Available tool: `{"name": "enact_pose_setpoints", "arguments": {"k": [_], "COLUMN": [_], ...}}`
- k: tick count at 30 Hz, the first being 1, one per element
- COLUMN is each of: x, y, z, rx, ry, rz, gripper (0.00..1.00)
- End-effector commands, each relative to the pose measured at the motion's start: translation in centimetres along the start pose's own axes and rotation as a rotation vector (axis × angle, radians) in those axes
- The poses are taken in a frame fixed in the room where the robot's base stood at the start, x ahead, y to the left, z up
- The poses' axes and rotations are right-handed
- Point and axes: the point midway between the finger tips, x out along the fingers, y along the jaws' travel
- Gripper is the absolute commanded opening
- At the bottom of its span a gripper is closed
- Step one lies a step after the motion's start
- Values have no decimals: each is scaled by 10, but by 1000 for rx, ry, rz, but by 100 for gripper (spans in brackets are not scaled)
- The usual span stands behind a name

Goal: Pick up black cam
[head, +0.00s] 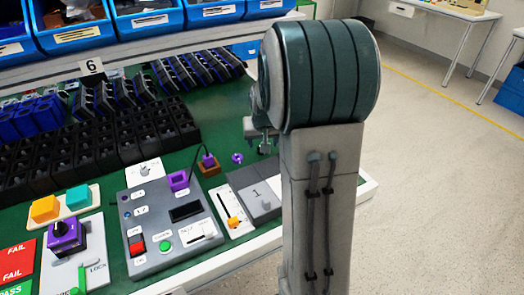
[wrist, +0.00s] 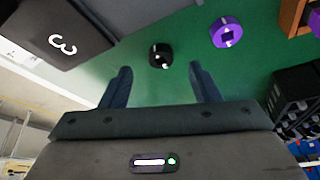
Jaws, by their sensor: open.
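The black cam (wrist: 160,56) is a small round black piece with light marks. It lies on the green table in the wrist view. My gripper (wrist: 160,69) is open. Its two fingers point toward the cam, which appears between and slightly beyond the fingertips, and nothing is held. I cannot tell the exact height gap. In the head view my arm stands at the right and hides most of the gripper; I cannot make out the black cam there.
A purple cam (wrist: 226,32) lies right of the black one; it also shows in the head view (head: 237,158). A grey control panel (head: 168,225) and black racks (head: 90,145) fill the table's left.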

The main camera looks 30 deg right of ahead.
Motion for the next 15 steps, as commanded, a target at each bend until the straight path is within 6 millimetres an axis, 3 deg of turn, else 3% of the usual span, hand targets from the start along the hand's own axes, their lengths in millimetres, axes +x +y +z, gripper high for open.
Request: {"name": "enact_pose_setpoints", "arguments": {"k": [6, 15], "x": [32, 40], "y": [0, -1], "z": [-4, -4], "rx": [1, 0], "ry": [-3, 0], "rz": [0, 0], "gripper": [56, 56]}}
